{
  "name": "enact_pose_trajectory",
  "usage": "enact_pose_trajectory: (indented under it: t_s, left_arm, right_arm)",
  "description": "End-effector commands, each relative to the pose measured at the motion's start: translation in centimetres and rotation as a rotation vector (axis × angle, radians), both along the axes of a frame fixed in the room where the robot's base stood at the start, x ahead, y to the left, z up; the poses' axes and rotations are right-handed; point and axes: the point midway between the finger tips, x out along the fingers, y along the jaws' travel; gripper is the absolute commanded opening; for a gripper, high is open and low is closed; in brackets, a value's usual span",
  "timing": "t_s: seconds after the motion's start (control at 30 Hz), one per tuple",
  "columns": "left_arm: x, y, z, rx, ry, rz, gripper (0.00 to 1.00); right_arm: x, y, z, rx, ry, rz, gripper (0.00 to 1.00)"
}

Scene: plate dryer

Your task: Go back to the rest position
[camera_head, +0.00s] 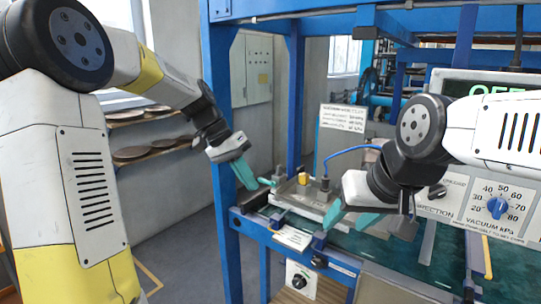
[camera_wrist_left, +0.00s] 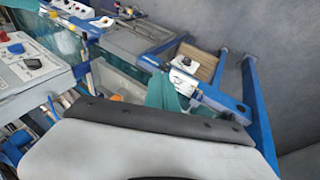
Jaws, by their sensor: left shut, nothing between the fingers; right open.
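My left gripper (camera_head: 245,174) has teal fingers and hangs beside the blue upright post of the machine, pointing down and right. It is shut and holds nothing. Its teal fingers (camera_wrist_left: 162,92) also show in the left wrist view, in front of the machine's edge. My right gripper (camera_head: 350,216) is over the front of the machine, by the grey metal plate fixture (camera_head: 300,197). Its teal fingers are apart and I see nothing between them.
The blue machine frame (camera_head: 222,130) stands close to my left gripper. A control panel with a blue vacuum dial (camera_head: 497,207) is at the right. Shelves with round plates (camera_head: 135,152) line the left wall. The grey floor (camera_head: 185,250) at lower left is clear.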

Motion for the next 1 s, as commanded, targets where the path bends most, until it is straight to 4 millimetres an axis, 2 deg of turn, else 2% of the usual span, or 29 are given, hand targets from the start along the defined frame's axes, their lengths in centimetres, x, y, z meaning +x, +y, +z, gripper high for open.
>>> enact_pose_trajectory:
  t_s: [0.03, 0.3, 0.5, 0.6, 0.8, 0.97, 1.0]
  left_arm:
    - [-1.8, 0.4, 0.9, 0.054, -0.026, 0.033, 0.00]
    - [-10.3, 4.0, 3.3, 0.228, -0.171, 0.276, 0.00]
    - [-16.3, 6.8, 3.5, 0.237, -0.286, 0.456, 0.00]
    - [-18.5, 7.7, 3.0, 0.217, -0.326, 0.520, 0.00]
    - [-20.5, 8.5, 2.3, 0.183, -0.364, 0.586, 0.00]
    - [-20.7, 8.6, 2.2, 0.179, -0.366, 0.594, 0.00]
    - [-20.7, 8.6, 2.2, 0.179, -0.366, 0.594, 0.00]
  right_arm:
    - [0.0, 0.0, 0.0, 0.000, 0.000, 0.000, 0.51]
    - [0.0, 0.0, 0.0, 0.000, 0.000, 0.000, 0.51]
    - [0.0, 0.0, 0.0, 0.000, 0.000, 0.000, 0.51]
    - [0.0, 0.0, 0.0, 0.000, 0.000, 0.000, 0.51]
    - [0.0, 0.0, 0.0, 0.000, 0.000, 0.000, 0.51]
    - [0.0, 0.0, 0.0, 0.000, 0.000, 0.000, 0.51]
    - [0.0, 0.0, 0.0, 0.000, 0.000, 0.000, 0.47]
